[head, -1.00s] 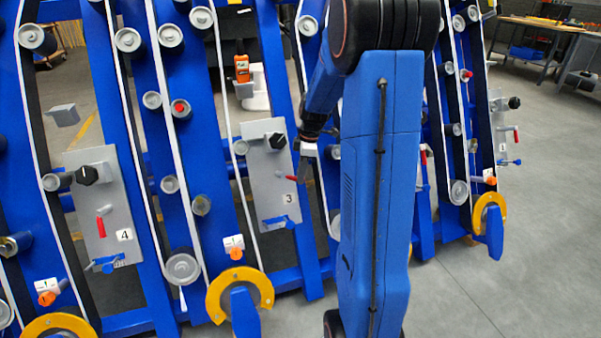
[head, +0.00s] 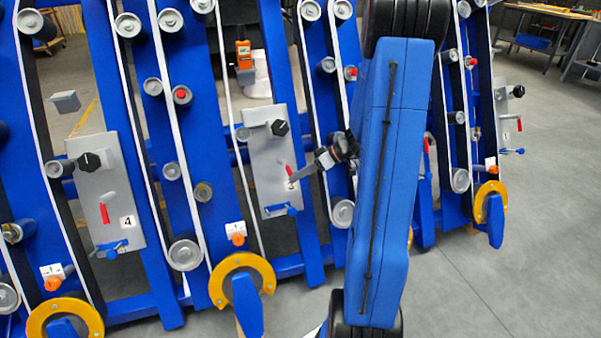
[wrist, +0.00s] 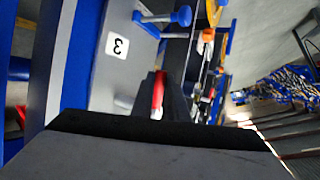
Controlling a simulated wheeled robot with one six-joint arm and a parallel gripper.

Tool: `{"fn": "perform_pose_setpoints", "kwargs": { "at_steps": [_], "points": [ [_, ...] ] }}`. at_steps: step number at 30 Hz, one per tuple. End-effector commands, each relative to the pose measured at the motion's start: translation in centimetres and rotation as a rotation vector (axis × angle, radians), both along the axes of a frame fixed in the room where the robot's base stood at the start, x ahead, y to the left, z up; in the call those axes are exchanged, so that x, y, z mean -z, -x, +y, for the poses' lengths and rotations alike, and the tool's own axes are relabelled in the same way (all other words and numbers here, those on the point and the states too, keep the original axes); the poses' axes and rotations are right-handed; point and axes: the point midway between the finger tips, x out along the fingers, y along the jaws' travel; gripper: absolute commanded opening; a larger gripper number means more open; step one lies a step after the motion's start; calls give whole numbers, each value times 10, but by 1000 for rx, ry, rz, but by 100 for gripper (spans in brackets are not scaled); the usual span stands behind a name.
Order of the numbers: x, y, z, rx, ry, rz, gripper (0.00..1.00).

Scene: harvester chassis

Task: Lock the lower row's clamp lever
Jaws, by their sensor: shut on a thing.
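The grey plate (head: 262,150) marked 3 carries a black knob (head: 280,127) above, a red lever (head: 289,170) midway and a blue lever (head: 281,210) at its lower end. In the wrist view the red lever (wrist: 158,93) stands at the dark jaws, beside the plate with the upside-down label 3 (wrist: 117,46). The blue lever (wrist: 180,16) shows beyond. The jaw tips are partly hidden.
A similar plate (head: 105,190) marked 4 stands to the left, with its own red lever. Blue uprights with rollers and white belts surround both plates. Yellow rings (head: 242,282) with blue handles jut out low in front. Grey floor (head: 480,285) is open at the right.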

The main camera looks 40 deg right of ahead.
Motion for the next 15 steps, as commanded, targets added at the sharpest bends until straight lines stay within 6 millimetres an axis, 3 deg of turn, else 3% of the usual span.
{"fn": "perform_pose_setpoints", "kwargs": {
  "at_steps": [15],
  "points": [
    [7, 0, 7, 124, -204, -58, 0]
  ]
}}
